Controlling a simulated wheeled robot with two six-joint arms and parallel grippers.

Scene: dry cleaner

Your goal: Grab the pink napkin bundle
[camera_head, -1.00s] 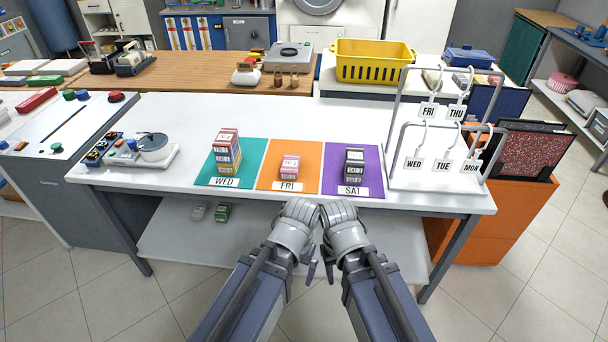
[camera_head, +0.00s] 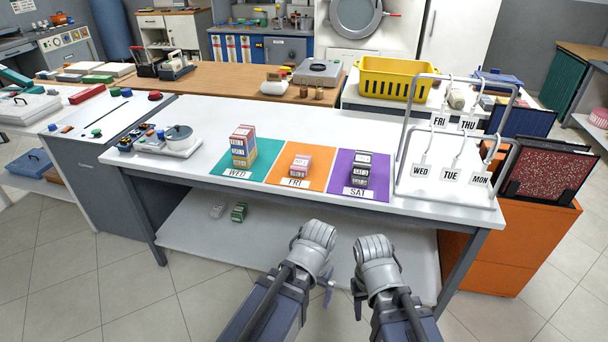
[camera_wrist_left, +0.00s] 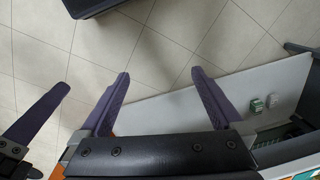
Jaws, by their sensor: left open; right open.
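The pink napkin bundle (camera_head: 301,165) sits on the orange FRI mat (camera_head: 313,151) on the white table, in the head view. My left gripper (camera_head: 324,280) hangs in front of the table, below and nearer than the bundle. It is open and empty in the left wrist view (camera_wrist_left: 158,95), with its two dark fingers spread over the floor. My right gripper (camera_head: 357,290) is close beside it on the right; its fingers are mostly hidden in the head view. Neither gripper touches the bundle.
A taller stack (camera_head: 242,147) stands on the green WED mat and a dark stack (camera_head: 361,170) on the purple SAT mat, either side. A metal rack (camera_head: 402,130) with day tags is at right. Small bundles (camera_head: 239,212) lie on the lower shelf.

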